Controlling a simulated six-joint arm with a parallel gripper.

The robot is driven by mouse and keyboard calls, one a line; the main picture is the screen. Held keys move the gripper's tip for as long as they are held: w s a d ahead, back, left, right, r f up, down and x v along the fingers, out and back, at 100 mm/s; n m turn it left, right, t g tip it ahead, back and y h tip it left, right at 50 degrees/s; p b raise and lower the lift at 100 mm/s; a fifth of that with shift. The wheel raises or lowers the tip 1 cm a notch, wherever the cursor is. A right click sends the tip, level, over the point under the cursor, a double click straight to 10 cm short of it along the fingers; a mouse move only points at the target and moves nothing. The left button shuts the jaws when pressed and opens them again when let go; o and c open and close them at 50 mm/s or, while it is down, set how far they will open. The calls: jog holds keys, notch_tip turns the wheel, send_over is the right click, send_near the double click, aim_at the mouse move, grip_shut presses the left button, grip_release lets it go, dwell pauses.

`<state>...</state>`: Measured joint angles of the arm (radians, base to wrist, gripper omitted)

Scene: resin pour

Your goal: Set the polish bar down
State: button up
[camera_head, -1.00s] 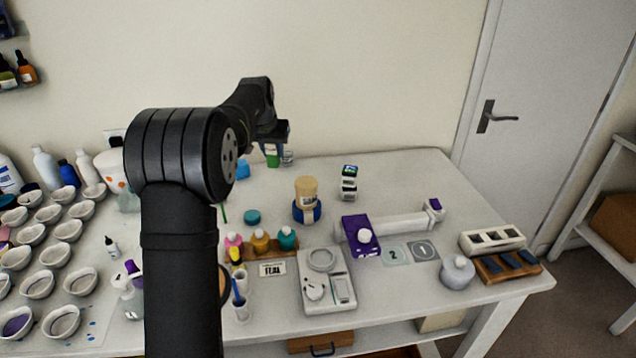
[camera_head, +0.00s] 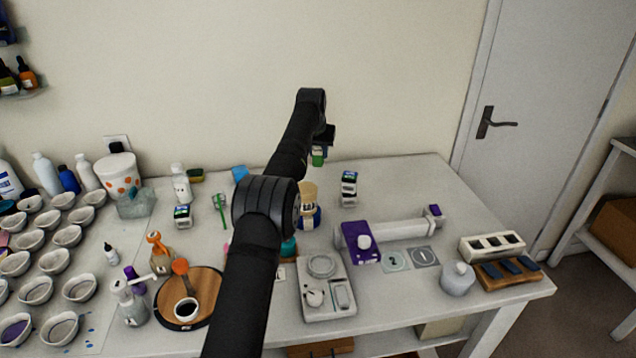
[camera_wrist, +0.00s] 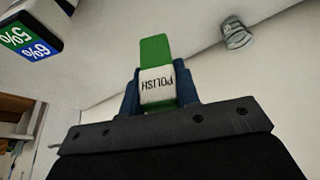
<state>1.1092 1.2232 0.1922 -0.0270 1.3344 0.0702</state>
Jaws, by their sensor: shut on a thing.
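The polish bar is green with a white band reading POLISH; it shows in the wrist view (camera_wrist: 154,52) and as a small green patch in the head view (camera_head: 318,160). My gripper (camera_wrist: 158,92) is shut on it, with a blue finger at each side of the white band. In the head view my gripper (camera_head: 320,148) is over the back of the table, against the wall behind. The green end of the bar points away from the gripper. I cannot tell whether the bar touches the table.
A block with percent labels (camera_head: 349,189) stands right of the bar; a similar labelled block is at upper left in the wrist view (camera_wrist: 30,32). A small clear ridged object (camera_wrist: 236,34) lies beyond the bar. The back right tabletop is clear.

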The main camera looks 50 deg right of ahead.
aim_at(317, 166)
notch_tip(317, 166, down, 9)
jog(key=shift+r, duration=0.2)
dwell(0.3)
jog(key=shift+f, duration=0.15)
jog(key=o, duration=1.1)
jog(key=shift+c, duration=0.2)
jog(key=shift+a+r, duration=0.2)
jog(key=shift+r, duration=0.4)
jog(key=v, duration=1.1)
